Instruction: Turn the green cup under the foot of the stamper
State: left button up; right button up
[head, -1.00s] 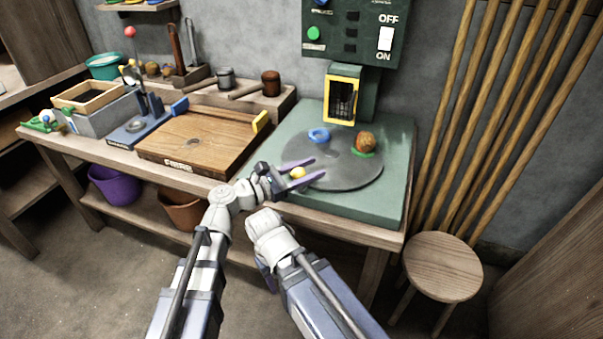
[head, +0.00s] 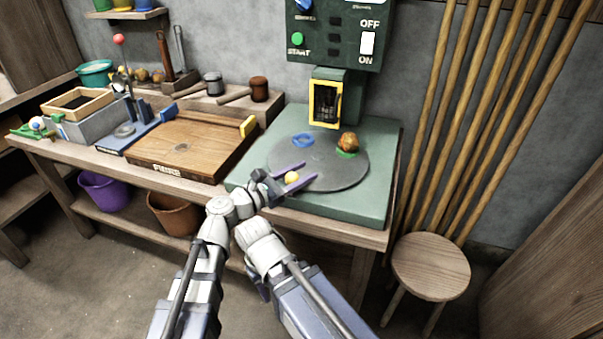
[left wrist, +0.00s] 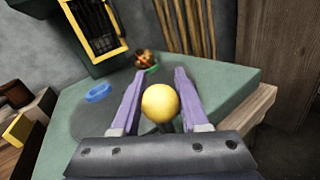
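The green cup (head: 346,154) holds a brown lumpy ball and sits on the right part of the grey turntable (head: 325,178). In the left wrist view the green cup (left wrist: 152,69) is beyond the fingers. The stamper (head: 325,103) is a yellow-framed cage behind the turntable; its foot is not clearly visible. My left gripper (head: 302,173) is open at the turntable's near left, with a purple finger on each side of a yellow ball (left wrist: 160,103). Narrow gaps show beside the ball. My right gripper is mostly hidden below its forearm, away from the turntable.
A blue ring-shaped cup (head: 303,140) is on the turntable's back left. A control panel (head: 335,30) with a green START button and an ON/OFF switch hangs above. A wooden board (head: 190,145) lies left. A stool (head: 430,266) and leaning poles stand right.

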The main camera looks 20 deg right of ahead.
aim_at(286, 181)
pick_arm(q)
jog(key=o, duration=0.4)
jog(key=shift+o, duration=0.2)
jog(key=shift+v, duration=3.95)
